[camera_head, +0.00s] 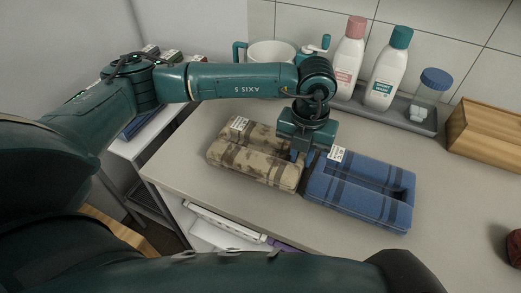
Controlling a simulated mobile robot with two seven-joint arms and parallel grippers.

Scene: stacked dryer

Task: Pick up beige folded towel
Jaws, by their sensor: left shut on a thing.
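The beige folded towel (250,153), with brown checks and a white tag, lies on the grey counter left of the blue folded towel. My left arm reaches in from the left, and my left gripper (302,152) points down at the beige towel's right end. It is shut on that end, close beside the blue towel. The gripper and wrist hide part of the beige towel's right edge, so the exact grip is hard to see. My right gripper is not in view.
The blue folded towel (363,190) lies just right of the gripper. Behind stand a white mug (270,55), bottles (387,70) and a blue-lidded jar (430,98) on a tray, and a wooden box (488,133). A dark red object (514,247) sits at the right edge. The counter's right front is clear.

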